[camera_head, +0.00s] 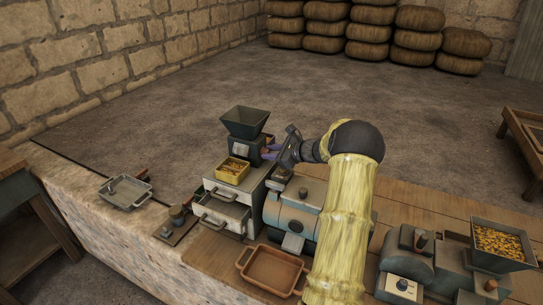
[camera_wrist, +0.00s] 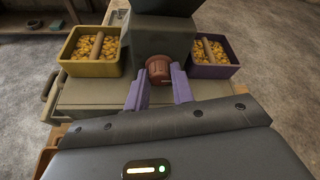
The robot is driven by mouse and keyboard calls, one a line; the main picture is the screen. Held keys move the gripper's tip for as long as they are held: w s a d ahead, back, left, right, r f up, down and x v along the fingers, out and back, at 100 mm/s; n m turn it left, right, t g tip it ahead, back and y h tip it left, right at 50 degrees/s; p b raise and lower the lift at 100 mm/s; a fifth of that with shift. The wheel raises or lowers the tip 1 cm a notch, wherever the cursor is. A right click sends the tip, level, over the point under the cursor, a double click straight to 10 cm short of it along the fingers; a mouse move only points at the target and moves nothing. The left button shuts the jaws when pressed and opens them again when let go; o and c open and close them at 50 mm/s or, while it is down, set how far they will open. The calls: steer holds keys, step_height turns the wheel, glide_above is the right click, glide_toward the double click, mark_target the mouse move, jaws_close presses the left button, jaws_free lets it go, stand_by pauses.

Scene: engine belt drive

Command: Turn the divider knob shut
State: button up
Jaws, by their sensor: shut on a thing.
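The divider knob (camera_wrist: 158,68) is a small ribbed reddish-brown cap on the front of a dark grey machine body (camera_wrist: 160,38). My gripper (camera_wrist: 159,80) has its two purple fingers on either side of the knob and is shut on it. In the head view my gripper (camera_head: 271,153) reaches in from the right to the dark machine with a flared hopper (camera_head: 245,122) on top. In that view the knob cannot be made out clearly. I cannot tell how far the knob is turned.
A yellow bin (camera_wrist: 65,68) and a purple bin (camera_wrist: 192,68), both with yellow-orange pieces, flank the machine. Below is a cabinet with an open drawer (camera_head: 218,211). A brown tray (camera_head: 249,271) and a grey-blue motor-like housing (camera_head: 280,215) stand nearby.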

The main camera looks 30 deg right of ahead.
steer(key=shift+f+b, duration=0.35)
steer(key=shift+b, duration=0.15)
steer(key=n+b, duration=0.1)
steer(key=b, duration=0.4)
steer(key=n+t+h+b, duration=0.1)
steer(key=b, duration=0.4)
steer(key=shift+s+a+f+n+h+b, duration=0.1)
steer(key=shift+f+n+h+b, duration=0.2)
steer(key=shift+n, duration=0.1)
steer(key=n+t+h+b, duration=0.1)
steer(key=n+b, duration=0.1)
steer(key=b, duration=0.9)
steer(key=shift+a+n, duration=0.1)
steer(key=shift+n, duration=0.3)
steer(key=n+t+b, duration=0.1)
steer(key=b, duration=0.2)
steer(key=shift+b, duration=0.65)
steer(key=shift+r+n+b, duration=0.3)
steer(key=shift+b, duration=0.3)
steer(key=o, duration=1)
